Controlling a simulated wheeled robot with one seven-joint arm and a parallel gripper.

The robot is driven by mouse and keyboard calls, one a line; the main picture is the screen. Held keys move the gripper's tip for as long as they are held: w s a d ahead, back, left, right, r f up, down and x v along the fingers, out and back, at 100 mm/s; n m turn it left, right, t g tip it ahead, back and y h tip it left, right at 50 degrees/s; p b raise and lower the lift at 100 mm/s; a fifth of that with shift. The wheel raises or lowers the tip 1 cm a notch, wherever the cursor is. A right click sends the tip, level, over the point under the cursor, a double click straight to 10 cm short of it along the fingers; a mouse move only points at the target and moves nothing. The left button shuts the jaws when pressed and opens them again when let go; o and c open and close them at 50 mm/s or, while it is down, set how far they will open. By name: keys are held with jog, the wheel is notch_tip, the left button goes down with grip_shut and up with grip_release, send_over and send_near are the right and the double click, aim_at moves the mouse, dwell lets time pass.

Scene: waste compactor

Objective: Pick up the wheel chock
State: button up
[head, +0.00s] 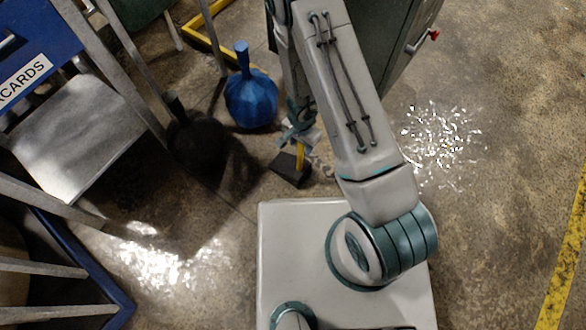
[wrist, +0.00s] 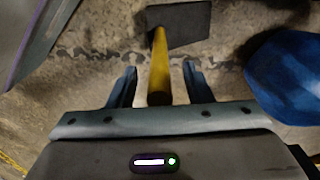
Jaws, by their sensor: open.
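The wheel chock (head: 291,168) is a dark block with a yellow handle, on the concrete floor just beyond my base in the head view. In the wrist view its dark block (wrist: 184,22) is at the top, and its yellow handle (wrist: 160,62) runs down toward my palm. My gripper (wrist: 159,70) is open, with one finger on each side of the handle and a visible gap on both sides. In the head view my gripper (head: 298,134) hangs just above the chock and is partly hidden by my arm.
A blue bulb-shaped object (head: 251,98) stands close left of the gripper; it shows at right in the wrist view (wrist: 285,75). A dark rounded object (head: 197,145) lies farther left beside a metal-framed stand (head: 75,135). Open floor lies right, before a yellow line (head: 562,265).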

jog(key=c, duration=1)
jog(key=shift+w, duration=0.1)
dwell(0.6)
